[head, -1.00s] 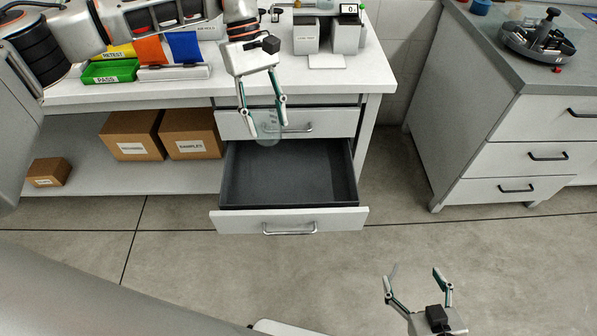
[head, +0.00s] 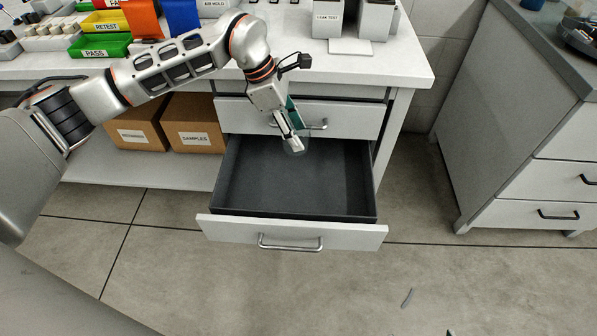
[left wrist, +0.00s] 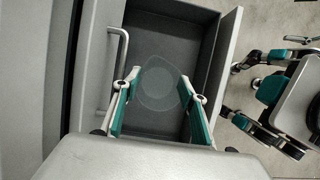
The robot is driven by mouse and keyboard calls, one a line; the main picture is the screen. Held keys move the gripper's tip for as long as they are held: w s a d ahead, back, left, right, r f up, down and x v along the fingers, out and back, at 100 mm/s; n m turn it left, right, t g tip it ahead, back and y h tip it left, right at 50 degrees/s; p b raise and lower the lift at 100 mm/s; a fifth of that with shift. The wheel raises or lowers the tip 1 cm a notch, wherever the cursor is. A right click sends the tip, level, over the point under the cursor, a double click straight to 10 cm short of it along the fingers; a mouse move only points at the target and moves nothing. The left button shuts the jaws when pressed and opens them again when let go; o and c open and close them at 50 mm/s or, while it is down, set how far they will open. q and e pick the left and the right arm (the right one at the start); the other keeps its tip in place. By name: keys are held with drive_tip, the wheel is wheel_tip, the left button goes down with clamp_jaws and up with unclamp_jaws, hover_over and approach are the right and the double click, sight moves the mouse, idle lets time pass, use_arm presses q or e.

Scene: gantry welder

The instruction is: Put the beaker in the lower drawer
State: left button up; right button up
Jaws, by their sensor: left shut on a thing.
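The clear glass beaker (head: 296,147) is faint and see-through at my left gripper (head: 293,144). My left gripper is shut on it and holds it over the back part of the open lower drawer (head: 290,233). In the left wrist view the beaker (left wrist: 155,88) shows as a pale round outline between the two teal fingers, with the dark drawer floor behind it. The drawer is pulled out and looks empty. My right gripper is mostly out of the head view, with only its fingertips at the bottom edge; its spread fingers show in the left wrist view (left wrist: 238,92).
The closed upper drawer (head: 245,117) with its handle is just behind my left gripper. Cardboard boxes (head: 195,120) stand on the shelf to the left. A grey cabinet (head: 500,170) is at the right.

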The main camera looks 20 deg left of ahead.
use_arm(q)
wheel_tip(320, 180, down, 18)
drive_tip(key=b, duration=0.4)
drive_tip(key=shift+s+r, duration=0.1)
drive_tip(key=shift+s, duration=0.05)
drive_tip(key=shift+f, duration=0.25)
drive_tip(key=shift+c, duration=0.5)
drive_tip(key=shift+r, duration=0.1)
drive_tip(key=o, duration=1.1)
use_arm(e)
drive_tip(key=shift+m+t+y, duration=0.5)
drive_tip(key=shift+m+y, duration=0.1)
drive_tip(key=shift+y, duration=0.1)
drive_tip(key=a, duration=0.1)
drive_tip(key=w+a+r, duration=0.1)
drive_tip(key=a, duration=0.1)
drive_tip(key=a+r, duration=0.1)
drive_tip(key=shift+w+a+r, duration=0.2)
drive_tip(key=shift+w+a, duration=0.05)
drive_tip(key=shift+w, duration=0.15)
